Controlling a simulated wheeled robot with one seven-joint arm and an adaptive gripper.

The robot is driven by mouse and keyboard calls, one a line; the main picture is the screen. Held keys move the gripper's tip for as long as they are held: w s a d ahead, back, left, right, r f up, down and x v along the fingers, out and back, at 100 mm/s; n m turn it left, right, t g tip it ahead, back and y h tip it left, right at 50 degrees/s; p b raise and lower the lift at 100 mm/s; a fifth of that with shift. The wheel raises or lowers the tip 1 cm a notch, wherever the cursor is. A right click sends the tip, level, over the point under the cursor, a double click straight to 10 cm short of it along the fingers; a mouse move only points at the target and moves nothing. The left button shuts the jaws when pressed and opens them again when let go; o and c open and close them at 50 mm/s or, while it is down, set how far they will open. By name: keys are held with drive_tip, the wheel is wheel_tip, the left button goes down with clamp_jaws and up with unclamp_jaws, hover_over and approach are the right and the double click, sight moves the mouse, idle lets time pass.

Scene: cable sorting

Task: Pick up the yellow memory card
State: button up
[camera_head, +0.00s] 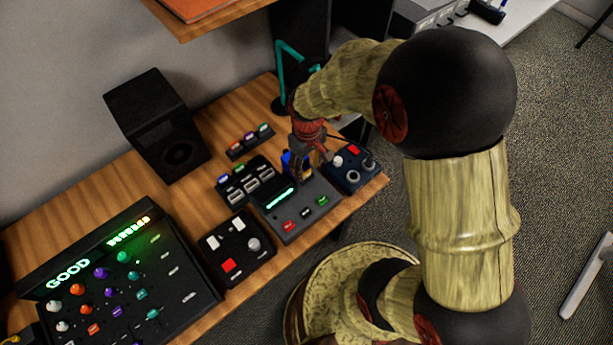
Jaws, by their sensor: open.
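I cannot make out the yellow memory card for certain. A small black holder (250,142) carries several coloured pieces, and a dark block (238,177) to its lower left has more coloured pieces along its back; none reads clearly as yellow. My gripper (307,166) is open and points down at the back right of a grey console (297,212) with a green lit strip. A small blue thing (287,163) shows beside its fingers. The fingers hide the spot beneath them, and I cannot tell whether they touch anything.
A large mixer panel (118,275) reading GOOD stands at the lower left. A black button box (238,251), a navy control box (351,167), a black speaker (160,125) and a teal lamp arm (280,70) stand around. Bare wooden desk (178,200) lies between panel and speaker.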

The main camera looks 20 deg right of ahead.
sight(307, 173)
wheel_tip(307, 173, down, 3)
drive_tip(key=shift+f+b, duration=0.15)
drive_tip(key=shift+b, duration=0.3)
drive_tip(key=c, duration=0.3)
drive_tip(key=c, duration=0.6)
drive_tip(key=shift+r, duration=0.2)
